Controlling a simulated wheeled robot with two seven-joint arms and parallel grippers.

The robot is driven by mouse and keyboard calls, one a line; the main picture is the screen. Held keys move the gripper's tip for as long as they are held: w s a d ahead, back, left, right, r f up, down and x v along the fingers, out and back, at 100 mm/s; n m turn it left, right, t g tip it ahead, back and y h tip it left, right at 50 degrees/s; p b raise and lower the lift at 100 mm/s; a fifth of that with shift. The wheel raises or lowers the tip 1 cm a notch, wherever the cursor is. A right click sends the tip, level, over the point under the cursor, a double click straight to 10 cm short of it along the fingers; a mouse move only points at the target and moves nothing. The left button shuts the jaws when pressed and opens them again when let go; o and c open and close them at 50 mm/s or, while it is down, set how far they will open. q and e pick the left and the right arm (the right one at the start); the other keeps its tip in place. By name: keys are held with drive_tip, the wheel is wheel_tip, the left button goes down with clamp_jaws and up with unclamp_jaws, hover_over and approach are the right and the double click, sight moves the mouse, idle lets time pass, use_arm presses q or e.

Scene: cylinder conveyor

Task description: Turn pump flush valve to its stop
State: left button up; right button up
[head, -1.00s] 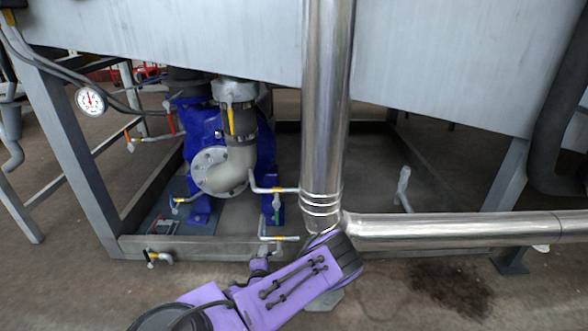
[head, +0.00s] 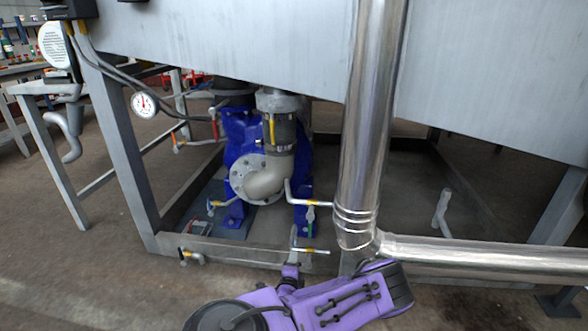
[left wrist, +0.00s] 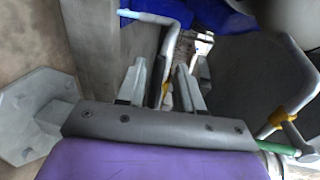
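My left gripper (head: 294,232) is low in front of the blue pump (head: 240,140), among thin pipes with yellow-marked fittings. In the left wrist view the two grey fingers of the left gripper (left wrist: 161,74) stand apart. A thin grey pipe with a yellow mark (left wrist: 166,92) shows between or just beyond them; contact cannot be told. A valve with a green handle (head: 311,222) is just right of the gripper; a green handle (left wrist: 270,147) also shows at the right of the wrist view. Which valve is the pump flush valve is not clear. My right gripper is not in view.
A thick shiny pipe (head: 365,130) stands right of the gripper and bends into a horizontal run (head: 470,252). A grey frame rail (head: 225,250) crosses low in front. A small valve (head: 190,256) sits at the rail's left. A gauge (head: 144,105) hangs at upper left.

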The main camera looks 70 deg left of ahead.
use_arm(q)
drive_tip(key=shift+d, duration=0.1)
drive_tip(key=shift+s+d, duration=0.25)
drive_tip(key=shift+d, duration=0.05)
drive_tip(key=p+v, duration=0.3)
drive_tip(key=v, duration=0.6)
drive_tip(key=shift+d, duration=0.3)
drive_tip(key=shift+s+r, duration=0.1)
drive_tip(key=shift+s, duration=0.05)
